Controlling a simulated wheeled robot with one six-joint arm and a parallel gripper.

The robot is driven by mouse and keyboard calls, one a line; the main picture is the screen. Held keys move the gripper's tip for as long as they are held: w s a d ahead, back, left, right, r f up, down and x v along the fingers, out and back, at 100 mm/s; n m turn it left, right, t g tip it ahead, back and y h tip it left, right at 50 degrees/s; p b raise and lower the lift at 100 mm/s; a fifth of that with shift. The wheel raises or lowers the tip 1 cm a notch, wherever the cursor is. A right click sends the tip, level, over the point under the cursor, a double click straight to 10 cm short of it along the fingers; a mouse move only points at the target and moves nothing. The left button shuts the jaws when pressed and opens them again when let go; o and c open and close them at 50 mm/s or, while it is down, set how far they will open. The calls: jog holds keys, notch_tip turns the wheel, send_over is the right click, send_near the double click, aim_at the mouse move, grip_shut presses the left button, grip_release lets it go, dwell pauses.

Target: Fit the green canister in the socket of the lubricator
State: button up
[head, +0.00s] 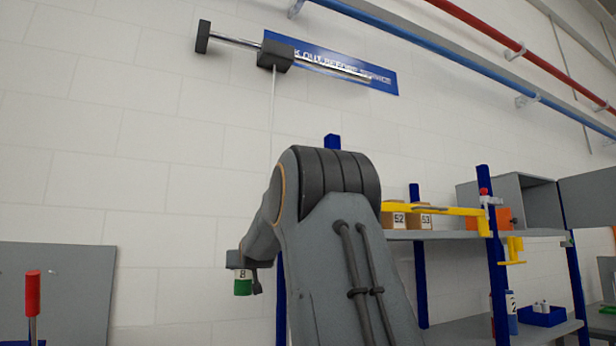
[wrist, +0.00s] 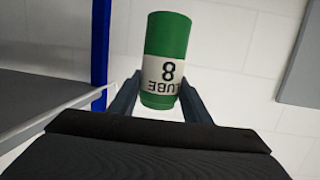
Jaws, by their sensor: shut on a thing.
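The green canister (wrist: 168,38) with a white label reading "LUBE 8" is between the two fingers of my gripper (wrist: 158,98) in the wrist view. My gripper is shut on its lower part in that view, and the canister's far end is free. In the head view the canister (head: 243,284) hangs at the end of my arm, left of centre, in front of the white wall.
A shelf unit with blue posts (head: 497,262) stands at the right with boxes (head: 405,219) on it. A yellow bracket (head: 440,210) sticks out from it. A grey panel (head: 60,290) and a red handle (head: 33,292) are at lower left. The wall beside the canister is bare.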

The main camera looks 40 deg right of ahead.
jog(key=s+d+r+m+g+h+p, duration=0.1)
jog(key=s+d+r+p, duration=0.2)
jog(key=s+r, duration=0.55)
jog(key=s+d+r+m+h+p, duration=0.1)
jog(key=s+d+r+p, duration=0.3)
jog(key=r, duration=0.8)
jog(key=s+d+r+g+h+p, duration=0.1)
jog(key=s+d+r+p, duration=0.1)
jog(key=s+r, duration=0.75)
notch_tip(320, 180, down, 7)
jog(key=w+b, duration=0.1)
jog(key=b, duration=0.2)
jog(key=shift+f+b, duration=0.85)
jog(key=shift+f, duration=0.35)
jog(key=o, duration=1.3)
